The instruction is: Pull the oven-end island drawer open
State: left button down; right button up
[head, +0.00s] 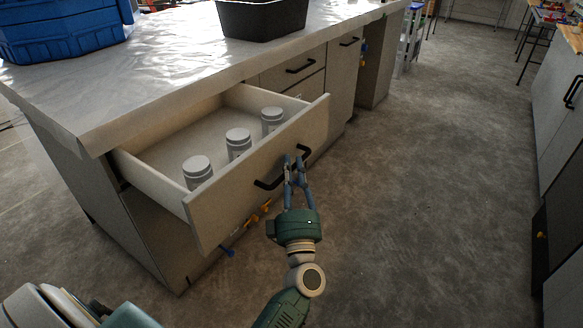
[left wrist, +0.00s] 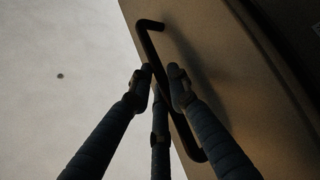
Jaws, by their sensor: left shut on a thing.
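The island drawer (head: 235,195) is pulled well out from the island, and its inside shows. Three white-lidded jars (head: 238,140) stand upright in it along the front panel. The drawer's black bar handle (head: 265,183) is on its front panel. My left gripper (head: 294,163) is shut on this handle. In the left wrist view, the fingers (left wrist: 162,80) close around the middle of the black handle (left wrist: 150,25). The drawer front (left wrist: 200,60) lies behind it. My right gripper is not in view.
The island top (head: 165,75) holds a blue crate (head: 65,35) and a black bin (head: 262,18). A closed drawer with a black handle (head: 300,66) lies farther along the island. Grey floor (head: 420,180) is open to the right, up to cabinets (head: 562,110).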

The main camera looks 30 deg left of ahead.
pick_arm(q)
jog(key=shift+a+f, duration=0.1)
jog(key=c, duration=1.6)
grip_release()
jog(key=shift+s, duration=0.1)
jog(key=v, duration=0.7)
jog(key=shift+s, duration=0.15)
